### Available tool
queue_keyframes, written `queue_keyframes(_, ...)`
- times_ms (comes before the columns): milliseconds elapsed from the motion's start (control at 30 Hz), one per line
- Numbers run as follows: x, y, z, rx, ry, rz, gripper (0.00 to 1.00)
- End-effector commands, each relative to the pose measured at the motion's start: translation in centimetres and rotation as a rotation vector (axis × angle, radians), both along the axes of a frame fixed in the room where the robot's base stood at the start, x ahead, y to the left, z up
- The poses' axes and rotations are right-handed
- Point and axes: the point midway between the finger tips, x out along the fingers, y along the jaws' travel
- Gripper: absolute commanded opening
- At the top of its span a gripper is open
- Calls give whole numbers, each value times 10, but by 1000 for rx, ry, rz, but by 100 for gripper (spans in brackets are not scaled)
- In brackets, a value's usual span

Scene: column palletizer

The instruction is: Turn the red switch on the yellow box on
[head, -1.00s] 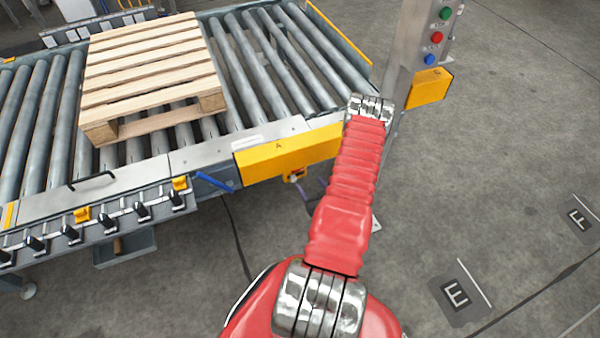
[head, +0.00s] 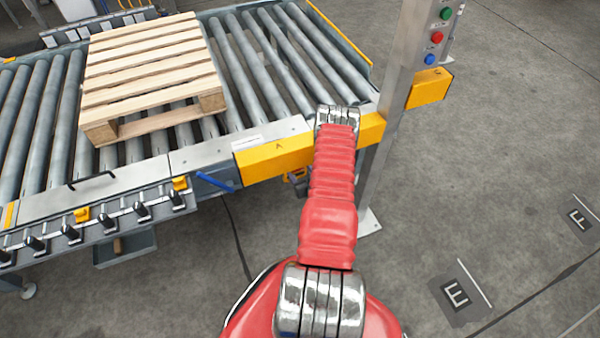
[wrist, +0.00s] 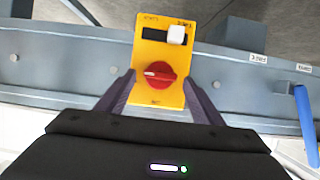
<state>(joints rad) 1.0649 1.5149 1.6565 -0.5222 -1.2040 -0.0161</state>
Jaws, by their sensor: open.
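The yellow box (wrist: 147,94) is on the grey conveyor frame in the wrist view. It carries a round red switch (wrist: 154,75) with a pale mark on its left side, and a white block in a dark slot above it. My gripper (wrist: 158,78) is open, its two dark fingers either side of the lower part of the box and the red switch. I cannot tell whether the fingers touch the box.
A roller conveyor (head: 248,75) carries a wooden pallet (head: 152,62). A yellow guard marked A (head: 275,158) runs along its edge. A metal post (head: 400,85) with green, red and blue buttons stands right of my arm. A blue handle (wrist: 306,125) is at the right. Floor at right is clear.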

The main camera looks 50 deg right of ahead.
Motion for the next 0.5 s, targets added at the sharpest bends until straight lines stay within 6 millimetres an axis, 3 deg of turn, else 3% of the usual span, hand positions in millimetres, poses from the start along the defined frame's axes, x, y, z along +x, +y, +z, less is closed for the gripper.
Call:
queue_keyframes(233, 0, 0, 0, 0, 0, 0, 60)
queue_keyframes(500, 0, 0, 0, 0, 0, 0, 41)
